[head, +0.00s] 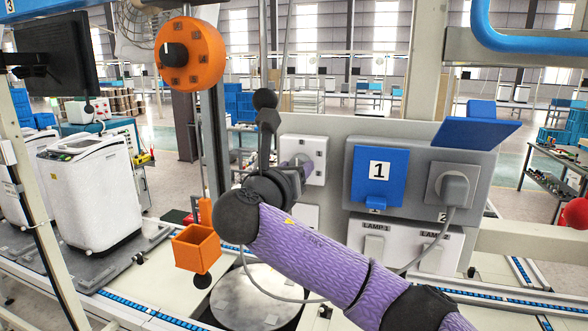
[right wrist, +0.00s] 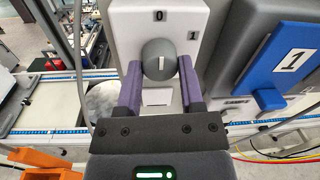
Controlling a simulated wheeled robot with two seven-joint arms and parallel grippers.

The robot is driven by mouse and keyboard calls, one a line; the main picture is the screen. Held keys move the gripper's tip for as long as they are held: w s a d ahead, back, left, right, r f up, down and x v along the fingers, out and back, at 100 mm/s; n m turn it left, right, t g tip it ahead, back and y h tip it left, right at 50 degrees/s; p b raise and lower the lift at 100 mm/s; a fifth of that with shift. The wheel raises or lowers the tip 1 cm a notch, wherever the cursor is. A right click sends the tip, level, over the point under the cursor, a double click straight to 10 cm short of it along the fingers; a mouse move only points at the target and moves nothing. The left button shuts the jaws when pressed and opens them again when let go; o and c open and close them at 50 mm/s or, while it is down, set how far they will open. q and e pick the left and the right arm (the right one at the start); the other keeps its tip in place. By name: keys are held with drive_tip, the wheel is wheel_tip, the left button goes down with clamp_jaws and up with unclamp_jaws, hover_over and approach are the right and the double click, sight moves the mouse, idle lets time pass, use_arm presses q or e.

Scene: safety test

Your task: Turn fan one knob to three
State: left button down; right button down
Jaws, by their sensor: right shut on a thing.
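A round grey knob (right wrist: 159,60) with a white pointer line is on a white switch plate (right wrist: 123,20) in the right wrist view. The plate has 0 above the knob and 1 to its upper right; the pointer stands nearly upright, toward 0. My right gripper (right wrist: 160,78) is shut on this knob, one purple finger on each side. In the head view the plate (head: 316,142) is left of the blue 1 cover, and my right gripper (head: 301,168) hides most of the knob. I cannot read a 3 beside it. My left gripper is not in view.
An orange disc (head: 209,55) with a black knob is at upper left, above an orange box (head: 193,249). A blue cover marked 1 (head: 380,170), a grey plug (head: 454,189) with a cable and lamp switches (head: 432,255) are right of the plate.

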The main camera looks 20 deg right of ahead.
drive_tip(key=shift+s+d+f+m+t+y+b, duration=0.2)
drive_tip(key=shift+m+b, duration=1.45)
drive_tip(key=shift+m, duration=4.05)
drive_tip(key=shift+w+a+r+m+t+y+b, duration=0.35)
drive_tip(key=shift+m+b, duration=1.25)
drive_tip(key=shift+m, duration=4.1)
drive_tip(key=shift+s+d+f+m+t+y+b, duration=0.3)
drive_tip(key=shift+m+b, duration=1.35)
drive_tip(key=shift+m, duration=4.05)
